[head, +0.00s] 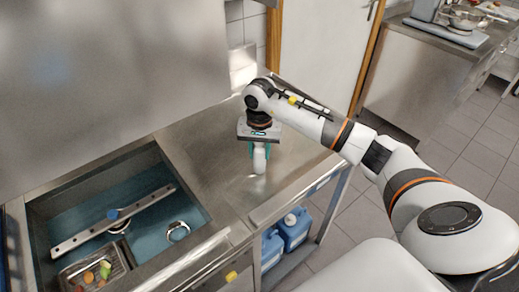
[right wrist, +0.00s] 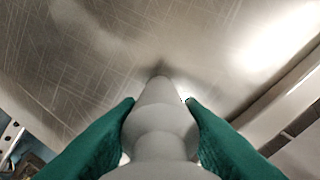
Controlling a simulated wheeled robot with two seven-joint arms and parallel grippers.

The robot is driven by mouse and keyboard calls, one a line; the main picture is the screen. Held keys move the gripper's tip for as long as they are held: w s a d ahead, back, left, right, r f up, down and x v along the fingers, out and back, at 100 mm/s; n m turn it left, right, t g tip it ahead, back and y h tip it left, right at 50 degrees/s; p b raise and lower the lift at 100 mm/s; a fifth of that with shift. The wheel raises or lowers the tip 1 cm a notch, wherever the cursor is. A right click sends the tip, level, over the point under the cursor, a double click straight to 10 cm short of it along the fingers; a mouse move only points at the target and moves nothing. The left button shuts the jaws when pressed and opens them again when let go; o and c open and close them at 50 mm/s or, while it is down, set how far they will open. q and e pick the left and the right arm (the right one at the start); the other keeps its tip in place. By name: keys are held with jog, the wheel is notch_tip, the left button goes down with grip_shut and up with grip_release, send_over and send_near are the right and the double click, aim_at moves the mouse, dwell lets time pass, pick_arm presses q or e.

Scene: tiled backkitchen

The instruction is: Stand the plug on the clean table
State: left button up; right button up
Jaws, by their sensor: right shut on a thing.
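The plug (head: 260,160) is a pale grey-white, stepped cylindrical piece. My right gripper (head: 259,150) is shut on it and holds it upright over the steel table (head: 205,150), to the right of the sink. In the right wrist view the plug (right wrist: 162,125) sits between the two green fingers of my right gripper (right wrist: 163,125). Its narrow end points at the scratched steel surface (right wrist: 80,65) and meets a dark shadow there. I cannot tell whether it touches the table. My left gripper is not in view.
A sink (head: 185,205) at left holds blue water, a long metal bar (head: 75,238), a metal ring (head: 178,231) and a tray with food pieces (head: 120,262). Blue canisters (head: 293,232) stand under the table. The steel around the plug is clear. A door (head: 320,45) is behind.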

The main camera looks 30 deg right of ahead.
jog(key=shift+f, duration=0.25)
jog(key=o, duration=1)
jog(key=shift+r, duration=0.1)
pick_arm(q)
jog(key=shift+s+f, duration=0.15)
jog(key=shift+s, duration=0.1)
pick_arm(e)
jog(key=shift+r, duration=0.1)
jog(key=shift+r, duration=0.5)
pick_arm(q)
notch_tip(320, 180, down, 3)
jog(key=b, duration=0.3)
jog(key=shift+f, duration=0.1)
pick_arm(e)
notch_tip(320, 180, up, 11)
jog(key=shift+r, duration=0.1)
